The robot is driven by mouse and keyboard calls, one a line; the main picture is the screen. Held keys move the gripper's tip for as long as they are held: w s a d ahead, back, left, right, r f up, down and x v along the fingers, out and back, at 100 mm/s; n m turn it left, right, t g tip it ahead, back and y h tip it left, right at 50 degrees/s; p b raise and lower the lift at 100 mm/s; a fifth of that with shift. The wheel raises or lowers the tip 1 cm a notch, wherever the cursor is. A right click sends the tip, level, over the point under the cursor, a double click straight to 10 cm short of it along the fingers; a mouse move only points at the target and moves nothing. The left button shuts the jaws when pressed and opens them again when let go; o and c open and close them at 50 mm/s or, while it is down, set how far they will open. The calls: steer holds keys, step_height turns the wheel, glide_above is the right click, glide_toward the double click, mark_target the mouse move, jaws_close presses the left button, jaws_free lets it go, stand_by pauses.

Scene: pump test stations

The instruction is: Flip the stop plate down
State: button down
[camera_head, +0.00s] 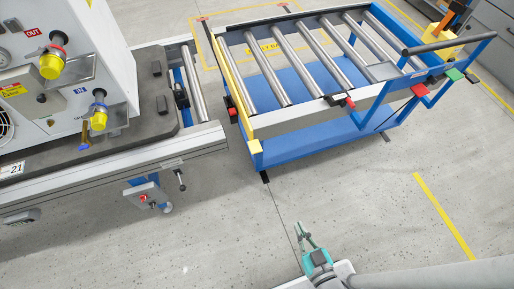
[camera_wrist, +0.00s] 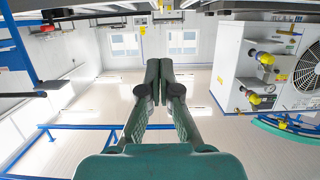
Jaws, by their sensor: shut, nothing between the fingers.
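My gripper (camera_head: 303,232) is teal-green and hangs above the grey floor at the lower middle of the head view, apart from both the station and the cart. In the wrist view its two dark fingers (camera_wrist: 160,68) are shut together with nothing between them. A small dark piece (camera_head: 181,96) stands by the end roller of the station conveyor and may be the stop plate. I cannot tell for sure whether it is up or down. A grey flat plate (camera_head: 383,72) sits at the right end of the cart. The wrist view does not show a stop plate clearly.
A blue roller cart (camera_head: 300,142) stands right of the station conveyor (camera_head: 110,167), with a gap between them. A white pump unit (camera_head: 75,60) with yellow-capped ports rests on a dark pallet on the conveyor. A red-button box (camera_head: 147,199) hangs below the conveyor. The front floor is clear.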

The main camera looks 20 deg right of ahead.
steer(key=x, duration=3)
steer(key=shift+f, duration=0.4)
steer(key=shift+d, duration=0.1)
glide_above(257, 151)
step_height(257, 151, down, 2)
steer(key=shift+f, duration=2.2)
